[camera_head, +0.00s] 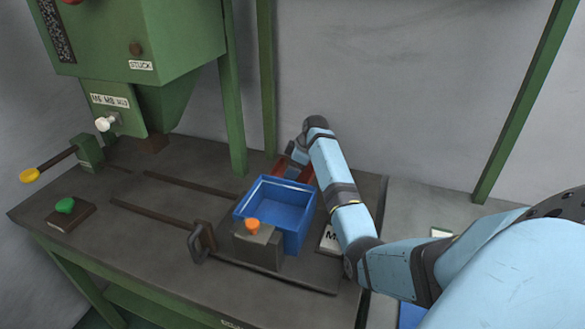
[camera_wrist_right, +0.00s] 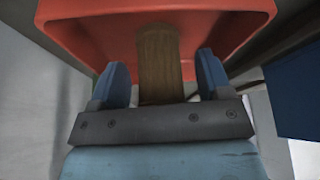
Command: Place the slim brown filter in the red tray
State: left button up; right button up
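The red tray (camera_wrist_right: 80,38) fills the far side of the right wrist view. In the head view it shows only as a sliver (camera_head: 307,174) behind the blue bin, mostly hidden by my right arm. The slim brown filter (camera_wrist_right: 159,48) is over or in the tray, its rounded end pointing inward; whether it touches the floor I cannot tell. My right gripper (camera_wrist_right: 161,72) has its two blue fingers on either side of the filter, with a visible gap at each side. It also shows small in the head view (camera_head: 296,154). My left gripper is not in view.
A blue bin (camera_head: 277,203) stands in front of the red tray, with a grey box with an orange button (camera_head: 258,246) before it. The green machine (camera_head: 150,45) stands at the left. The wall (camera_head: 400,90) is close behind the tray.

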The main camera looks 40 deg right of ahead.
jog(key=shift+r, duration=0.15)
jog(key=v, duration=1.2)
jog(key=shift+p, duration=0.3)
